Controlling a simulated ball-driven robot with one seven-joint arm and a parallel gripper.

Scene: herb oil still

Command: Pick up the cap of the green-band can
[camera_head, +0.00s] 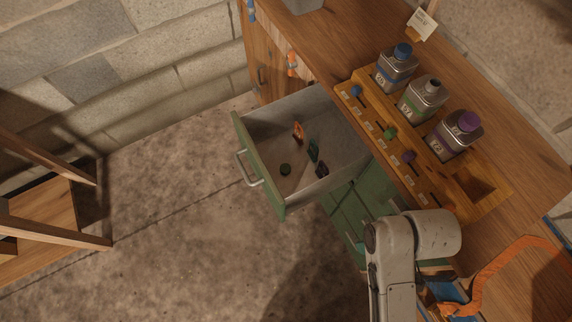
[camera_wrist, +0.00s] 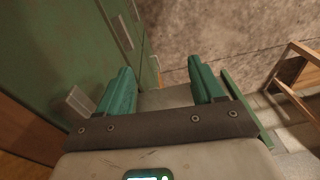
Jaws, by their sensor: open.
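The green-band can (camera_head: 422,98) stands upright in the middle of a wooden rack, its narrow neck bare of a cap. A small dark green round piece (camera_head: 285,169), which looks like a cap, lies on the floor of the open drawer (camera_head: 257,160) in the head view. My gripper (camera_wrist: 162,82) is open and empty in the wrist view, with two teal fingers spread apart. It is beside the green cabinet front, and I cannot make out the cap between the fingers. In the head view my arm mostly hides the gripper, to the lower right of the drawer.
A blue-capped can (camera_head: 396,68) and a purple-capped can (camera_head: 455,135) flank the green-band can. The drawer also holds an orange item (camera_head: 298,131) and dark green pieces (camera_head: 313,150). A wooden shelf (camera_head: 50,215) stands at left; the floor between is clear. An orange strap (camera_head: 490,275) lies right.

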